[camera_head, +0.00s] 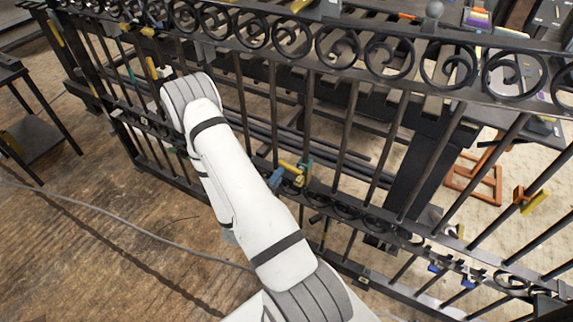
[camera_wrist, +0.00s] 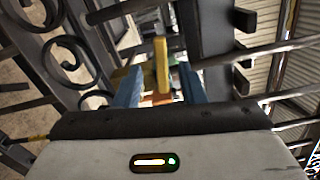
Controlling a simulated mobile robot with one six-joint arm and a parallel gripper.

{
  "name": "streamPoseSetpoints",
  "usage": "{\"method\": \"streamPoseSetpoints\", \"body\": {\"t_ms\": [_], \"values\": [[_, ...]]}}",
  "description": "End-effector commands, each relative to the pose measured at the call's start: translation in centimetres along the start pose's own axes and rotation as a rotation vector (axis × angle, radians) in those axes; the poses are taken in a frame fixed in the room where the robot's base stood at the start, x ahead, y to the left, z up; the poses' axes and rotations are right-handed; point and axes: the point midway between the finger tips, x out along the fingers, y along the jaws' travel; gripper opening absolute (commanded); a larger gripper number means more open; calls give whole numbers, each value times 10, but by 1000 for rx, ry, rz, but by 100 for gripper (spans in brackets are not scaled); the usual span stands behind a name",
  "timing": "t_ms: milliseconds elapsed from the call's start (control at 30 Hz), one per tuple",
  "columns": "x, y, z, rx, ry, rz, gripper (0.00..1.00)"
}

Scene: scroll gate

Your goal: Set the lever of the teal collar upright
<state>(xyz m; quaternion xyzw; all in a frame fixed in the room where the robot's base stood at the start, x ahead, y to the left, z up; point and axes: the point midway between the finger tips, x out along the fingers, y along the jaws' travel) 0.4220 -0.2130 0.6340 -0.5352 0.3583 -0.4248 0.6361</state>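In the wrist view a yellow lever (camera_wrist: 161,66) stands between the two blue fingers of my gripper (camera_wrist: 160,72). The fingers are apart, with a gap visible on each side of the lever. A small teal patch, apparently the teal collar (camera_wrist: 176,60), shows behind the lever; most of it is hidden. My arm hides the wrist.
The dark iron gate (camera_head: 345,130) has scrolls along its top rail and upright bars. An orange frame (camera_head: 478,180) stands behind the gate. A dark side table (camera_head: 38,140) is at the left; the wooden floor in front is mostly clear.

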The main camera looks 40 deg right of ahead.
Motion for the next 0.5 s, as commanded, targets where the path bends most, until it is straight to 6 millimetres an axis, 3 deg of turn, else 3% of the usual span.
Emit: {"method": "streamPoseSetpoints", "body": {"t_ms": [300, 500], "values": [[47, -1, -1, 4, 5, -3, 36], [60, -1, -1, 3, 2, -2, 36]]}}
